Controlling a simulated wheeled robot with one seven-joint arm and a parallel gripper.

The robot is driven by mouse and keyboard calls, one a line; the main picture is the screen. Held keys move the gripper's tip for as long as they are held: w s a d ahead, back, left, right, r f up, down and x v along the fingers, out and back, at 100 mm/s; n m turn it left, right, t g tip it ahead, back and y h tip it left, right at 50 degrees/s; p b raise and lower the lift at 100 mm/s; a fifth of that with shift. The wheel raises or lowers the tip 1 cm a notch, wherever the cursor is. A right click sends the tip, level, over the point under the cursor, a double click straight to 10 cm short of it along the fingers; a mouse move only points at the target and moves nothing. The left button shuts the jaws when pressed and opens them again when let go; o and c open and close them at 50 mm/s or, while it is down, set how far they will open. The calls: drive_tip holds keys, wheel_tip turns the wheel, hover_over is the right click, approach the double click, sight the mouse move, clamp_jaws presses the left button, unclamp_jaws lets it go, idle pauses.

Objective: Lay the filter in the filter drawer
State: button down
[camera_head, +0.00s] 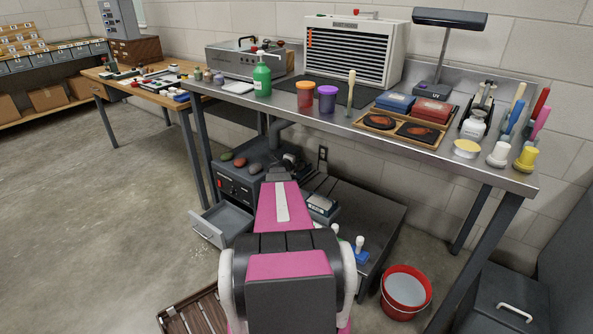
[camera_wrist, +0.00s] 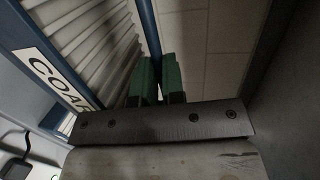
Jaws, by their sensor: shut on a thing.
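In the wrist view my gripper (camera_wrist: 159,72) has green fingertips closed on the blue frame edge of a pleated white filter (camera_wrist: 95,35). In the head view my pink arm hides the gripper and the filter. The filter drawer (camera_head: 222,224) appears to be the grey drawer pulled out low from the dark unit (camera_head: 237,186), left of my arm. It looks empty, though its inside shows only in part.
A steel workbench (camera_head: 480,172) crowded with jars, trays and tools stands above the unit. A labelled block (camera_head: 321,206) lies on a dark low platform (camera_head: 385,215) right of my arm. A red bucket (camera_head: 405,291) and slatted crate (camera_head: 195,313) stand nearby. Floor at left is clear.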

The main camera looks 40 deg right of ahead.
drive_tip(key=shift+r, duration=0.75)
drive_tip(key=shift+a, duration=0.1)
drive_tip(key=w+a+r+n+t+y, duration=0.2)
drive_tip(key=w+a+r, duration=0.15)
drive_tip(key=a, duration=0.55)
drive_tip(key=w+a+r+n+t+y, duration=0.1)
drive_tip(key=w+a+r+n+t, duration=0.15)
drive_tip(key=a+r, duration=0.4)
drive_tip(key=s+a+r+n+t+y, duration=0.1)
drive_tip(key=a+r+n+y, duration=0.2)
drive_tip(key=a, duration=1)
drive_tip(key=s+a+r+n+t+y, duration=0.2)
drive_tip(key=a+r+n+y, duration=0.1)
drive_tip(key=a, duration=1.1)
drive_tip(key=s+a+r+n+t+y, duration=0.2)
drive_tip(key=a+r+y, duration=0.3)
drive_tip(key=a, duration=0.8)
drive_tip(key=shift+a+r+n+y, duration=0.25)
drive_tip(key=shift+r+n+y, duration=0.05)
drive_tip(key=shift+r+n, duration=0.4)
